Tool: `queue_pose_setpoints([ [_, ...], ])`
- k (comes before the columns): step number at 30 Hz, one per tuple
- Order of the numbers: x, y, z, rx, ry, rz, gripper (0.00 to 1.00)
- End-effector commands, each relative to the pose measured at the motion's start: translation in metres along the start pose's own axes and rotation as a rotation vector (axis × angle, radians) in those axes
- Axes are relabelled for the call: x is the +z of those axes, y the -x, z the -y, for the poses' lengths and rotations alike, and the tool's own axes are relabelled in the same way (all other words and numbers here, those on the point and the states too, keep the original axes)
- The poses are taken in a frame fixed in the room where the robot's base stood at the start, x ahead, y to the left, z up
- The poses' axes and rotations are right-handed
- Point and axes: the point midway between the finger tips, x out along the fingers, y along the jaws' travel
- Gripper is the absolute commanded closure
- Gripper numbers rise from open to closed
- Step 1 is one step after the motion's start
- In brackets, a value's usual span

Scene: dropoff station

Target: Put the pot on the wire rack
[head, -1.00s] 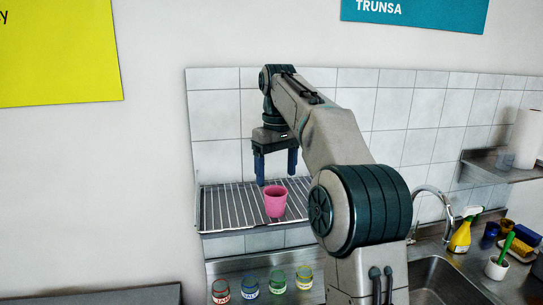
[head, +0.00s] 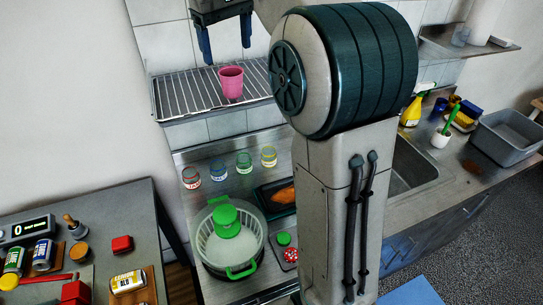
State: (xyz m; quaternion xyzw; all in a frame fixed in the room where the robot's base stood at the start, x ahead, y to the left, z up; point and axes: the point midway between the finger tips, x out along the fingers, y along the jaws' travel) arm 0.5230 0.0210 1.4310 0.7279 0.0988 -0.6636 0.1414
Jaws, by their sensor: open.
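In the head view a pink pot (head: 231,82) stands upright on the wire rack (head: 183,98), near its front edge and right of the rack's middle. My gripper (head: 228,40) is above the rack and behind the pot, with its two blue fingers apart and nothing between them. The fingers do not appear to touch the pot. The top of my gripper is cut off by the frame edge, and my arm hides the right end of the rack.
Below the rack, a counter holds several small jars (head: 244,162), a white basket (head: 206,240) with a green item, and a dark tray (head: 270,208). A side table (head: 130,200) with cans is at left. A sink (head: 412,172) and grey tub (head: 508,135) are at right.

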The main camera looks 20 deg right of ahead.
Motion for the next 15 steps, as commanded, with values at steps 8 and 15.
queue_pose_setpoints([
  [8, 0.078, -0.028, 0.029, 0.044, -0.103, -0.098, 0.24],
  [15, 0.154, -0.077, 0.050, 0.045, -0.207, -0.192, 0.24],
])
